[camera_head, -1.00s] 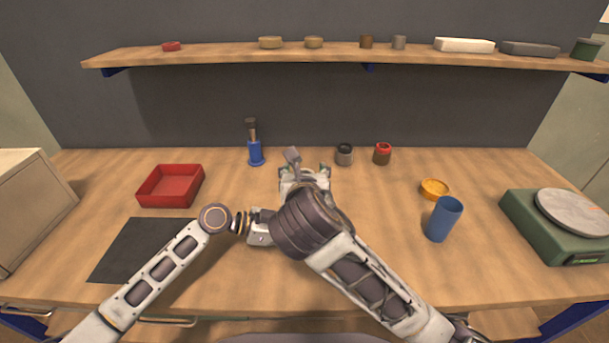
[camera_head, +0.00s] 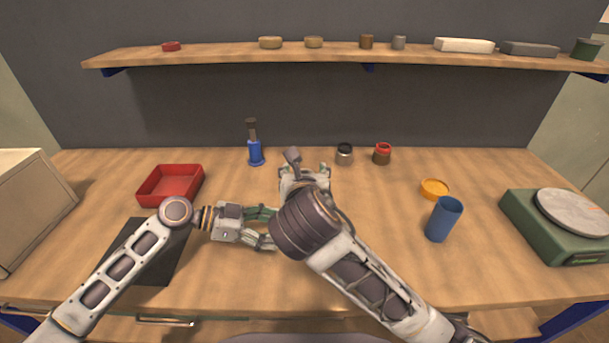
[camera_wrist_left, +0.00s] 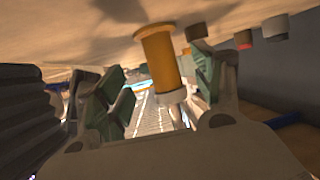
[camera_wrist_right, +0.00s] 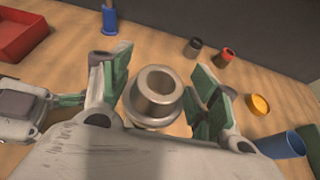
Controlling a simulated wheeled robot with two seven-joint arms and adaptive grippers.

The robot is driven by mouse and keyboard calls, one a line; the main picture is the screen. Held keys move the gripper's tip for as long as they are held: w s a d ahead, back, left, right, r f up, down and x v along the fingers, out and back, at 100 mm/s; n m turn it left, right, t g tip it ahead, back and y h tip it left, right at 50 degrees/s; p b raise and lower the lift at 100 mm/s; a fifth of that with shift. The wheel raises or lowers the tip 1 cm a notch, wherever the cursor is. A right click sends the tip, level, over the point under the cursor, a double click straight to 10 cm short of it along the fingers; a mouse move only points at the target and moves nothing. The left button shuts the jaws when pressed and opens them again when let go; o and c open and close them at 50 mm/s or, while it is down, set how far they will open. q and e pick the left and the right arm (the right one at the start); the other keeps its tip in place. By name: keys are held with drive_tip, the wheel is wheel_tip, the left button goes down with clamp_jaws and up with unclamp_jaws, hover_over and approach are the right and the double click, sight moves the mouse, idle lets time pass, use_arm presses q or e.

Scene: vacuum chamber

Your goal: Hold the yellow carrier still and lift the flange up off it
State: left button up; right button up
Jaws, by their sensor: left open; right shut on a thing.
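The yellow carrier (camera_wrist_left: 158,62) is a flanged tube between the spread fingers of my left gripper in the left wrist view, where the tabletop shows at the top. The silver flange (camera_wrist_right: 154,92), a stepped ring with a central hole, is between my right gripper's fingers in the right wrist view. A pale metal piece at the carrier's end, likely the flange, shows in the left wrist view (camera_wrist_left: 171,97). My right gripper (camera_head: 304,169) is shut on the flange. My left gripper (camera_head: 274,228) is open beside the carrier. My right arm hides both parts in the head view.
A red tray (camera_head: 170,186) and dark mat (camera_head: 130,262) lie left. A blue bottle-like item (camera_head: 255,152) and two small jars (camera_head: 344,154) (camera_head: 382,154) stand behind. An orange ring (camera_head: 434,188), blue cup (camera_head: 444,219) and green scale (camera_head: 565,236) are right.

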use_arm(q)
drive_tip(key=shift+v, duration=1.8)
drive_tip(key=shift+r, duration=0.2)
use_arm(e)
drive_tip(key=shift+r, duration=0.2)
use_arm(q)
wheel_tip(320, 180, up, 9)
drive_tip(key=p, duration=0.9)
drive_tip(key=shift+f, duration=0.2)
use_arm(e)
wheel_tip(320, 180, up, 9)
drive_tip(key=shift+f, duration=0.2)
use_arm(q)
drive_tip(key=shift+r+p, duration=0.5)
drive_tip(key=shift+p, duration=0.05)
use_arm(e)
drive_tip(key=shift+r, duration=0.55)
use_arm(q)
drive_tip(key=shift+f, duration=0.1)
use_arm(e)
drive_tip(key=shift+f, duration=0.1)
